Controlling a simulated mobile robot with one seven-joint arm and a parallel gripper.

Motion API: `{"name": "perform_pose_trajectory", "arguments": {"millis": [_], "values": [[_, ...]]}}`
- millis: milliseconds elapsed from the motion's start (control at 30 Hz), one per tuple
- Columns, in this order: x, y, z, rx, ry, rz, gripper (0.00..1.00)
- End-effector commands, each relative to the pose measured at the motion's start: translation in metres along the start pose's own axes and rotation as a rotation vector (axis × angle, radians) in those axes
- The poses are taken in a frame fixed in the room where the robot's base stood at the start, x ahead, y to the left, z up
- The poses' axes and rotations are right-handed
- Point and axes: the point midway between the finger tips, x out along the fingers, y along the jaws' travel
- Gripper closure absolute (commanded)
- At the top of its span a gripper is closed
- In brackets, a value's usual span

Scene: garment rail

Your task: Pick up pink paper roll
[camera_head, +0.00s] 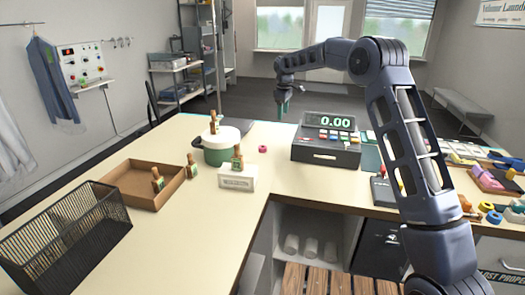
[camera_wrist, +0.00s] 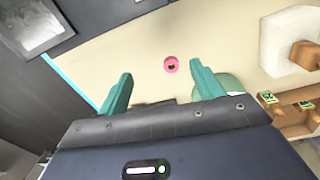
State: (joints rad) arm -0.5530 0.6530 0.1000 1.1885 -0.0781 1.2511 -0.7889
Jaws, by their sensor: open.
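The pink paper roll (camera_head: 263,149) is small and sits on the cream counter (camera_head: 205,262), between the green-and-white round container and the cash register. In the wrist view the roll (camera_wrist: 170,59) shows as a pink ring with a dark centre, beyond the fingertips and roughly between them. My gripper (camera_head: 284,108) hangs beyond the counter's far edge in the head view, up and right of the roll and apart from it. In the wrist view my gripper (camera_wrist: 160,76) has its two green fingers spread wide with nothing between them.
The cash register (camera_head: 326,141) stands right of the roll. The green-and-white container (camera_head: 221,147) and a white box (camera_head: 238,178) stand to its left, with small bottles on them. A cardboard tray (camera_head: 130,180) and black wire basket (camera_head: 70,240) lie farther left. Counter in front of the roll is clear.

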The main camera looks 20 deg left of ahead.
Motion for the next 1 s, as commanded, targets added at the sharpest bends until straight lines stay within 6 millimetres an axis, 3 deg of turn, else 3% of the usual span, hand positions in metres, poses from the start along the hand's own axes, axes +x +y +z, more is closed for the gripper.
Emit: {"name": "perform_pose_trajectory", "arguments": {"millis": [33, 200, 400, 633, 1000], "values": [[0.016, 0.0, -0.017, -0.031, -0.004, -0.009, 0.33], [0.058, -0.004, -0.063, -0.126, -0.014, -0.032, 0.33], [0.087, -0.009, -0.091, -0.189, -0.021, -0.047, 0.33], [0.101, -0.011, -0.097, -0.203, -0.022, -0.05, 0.33], [0.146, -0.013, -0.095, -0.202, -0.021, -0.05, 0.33]]}}
